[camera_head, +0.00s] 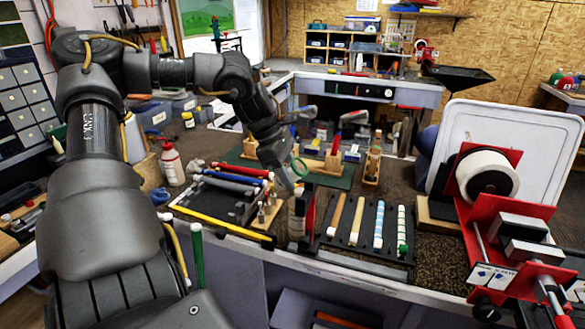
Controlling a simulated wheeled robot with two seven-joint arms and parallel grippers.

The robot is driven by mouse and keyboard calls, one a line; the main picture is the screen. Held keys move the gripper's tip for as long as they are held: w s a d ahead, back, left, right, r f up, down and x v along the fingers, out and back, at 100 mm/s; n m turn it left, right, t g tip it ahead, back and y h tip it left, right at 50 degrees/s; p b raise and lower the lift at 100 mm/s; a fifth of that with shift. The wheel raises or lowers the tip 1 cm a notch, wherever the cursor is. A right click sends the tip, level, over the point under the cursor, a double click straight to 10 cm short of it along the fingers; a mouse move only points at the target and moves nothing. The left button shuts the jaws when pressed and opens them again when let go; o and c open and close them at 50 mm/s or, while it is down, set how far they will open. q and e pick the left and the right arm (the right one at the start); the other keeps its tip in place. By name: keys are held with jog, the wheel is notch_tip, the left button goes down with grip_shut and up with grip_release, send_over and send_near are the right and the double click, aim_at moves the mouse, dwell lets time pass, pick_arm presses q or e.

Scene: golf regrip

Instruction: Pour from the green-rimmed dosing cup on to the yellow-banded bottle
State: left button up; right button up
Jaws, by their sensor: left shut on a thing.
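My left arm comes in from the left and reaches over the bench. My left gripper (286,177) is shut on the green-rimmed dosing cup, whose green rim (299,167) shows as a ring at the fingertips. The cup appears tilted; its contents cannot be seen. A small white bottle with some yellow (188,120) stands farther back at the left, but I cannot make out a band for sure. My right gripper is not in view.
A black rack (341,238) with several coloured strips lies right of the gripper. A red-framed tape roll stand (488,176) and a white tray (535,140) fill the right. Wooden holders (331,160) stand behind.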

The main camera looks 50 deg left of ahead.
pick_arm(q)
jog(key=shift+f+y, duration=0.3)
jog(key=shift+f, duration=0.15)
jog(key=shift+s+a+f+g+y+b, duration=0.15)
jog(key=shift+a+g+y+b, duration=0.2)
jog(key=shift+g+y, duration=0.4)
jog(key=shift+d+r+y, duration=0.2)
jog(key=shift+d+y, duration=0.1)
jog(key=shift+y, duration=0.05)
jog(key=shift+a, duration=0.2)
jog(key=shift+y, duration=0.4)
